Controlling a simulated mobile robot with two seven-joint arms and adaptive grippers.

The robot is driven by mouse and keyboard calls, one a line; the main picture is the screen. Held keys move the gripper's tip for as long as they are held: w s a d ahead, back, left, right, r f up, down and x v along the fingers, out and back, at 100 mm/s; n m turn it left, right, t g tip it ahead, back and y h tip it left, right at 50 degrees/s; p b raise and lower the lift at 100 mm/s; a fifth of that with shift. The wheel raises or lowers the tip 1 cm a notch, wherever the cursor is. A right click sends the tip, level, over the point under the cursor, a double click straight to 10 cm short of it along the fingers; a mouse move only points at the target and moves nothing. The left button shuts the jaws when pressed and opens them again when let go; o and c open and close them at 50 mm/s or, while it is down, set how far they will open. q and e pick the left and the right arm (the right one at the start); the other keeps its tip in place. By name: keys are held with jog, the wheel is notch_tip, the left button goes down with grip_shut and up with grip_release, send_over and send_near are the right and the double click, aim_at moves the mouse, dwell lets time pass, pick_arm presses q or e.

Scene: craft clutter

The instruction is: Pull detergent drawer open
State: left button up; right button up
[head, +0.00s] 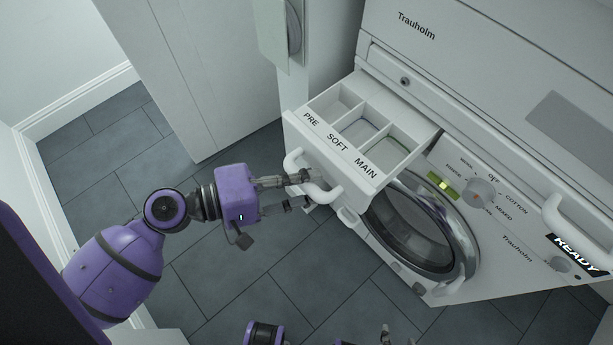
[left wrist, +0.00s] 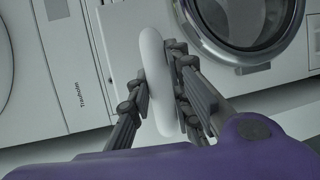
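The detergent drawer (head: 368,175) stands pulled out of the white washing machine, its PRE, SOFT and MAIN compartments showing from above. Its white loop handle (head: 292,160) is on the drawer front. My left gripper (head: 300,190) is at this handle, coming from the left. In the left wrist view, the handle (left wrist: 155,70) lies between the two fingers of my left gripper (left wrist: 162,90), which appear to touch it on both sides. At the bottom edge of the head view, only small grey and purple parts of my right arm show, and its gripper state is unclear.
Below the drawer is the round machine door (head: 415,235). To the right are the control dial (head: 482,190), a green-lit display and a READY sign (head: 578,256). A white cabinet (head: 185,70) stands behind left. The dark tiled floor (head: 215,290) is clear around my left arm.

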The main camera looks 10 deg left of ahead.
pick_arm(q)
jog(key=o, duration=0.4)
jog(key=shift+o, duration=0.2)
jog(key=shift+a, duration=0.2)
jog(key=v, duration=1.1)
jog(key=shift+s+a+r, duration=0.15)
jog(key=shift+s+a, duration=0.1)
jog(key=shift+s, duration=0.05)
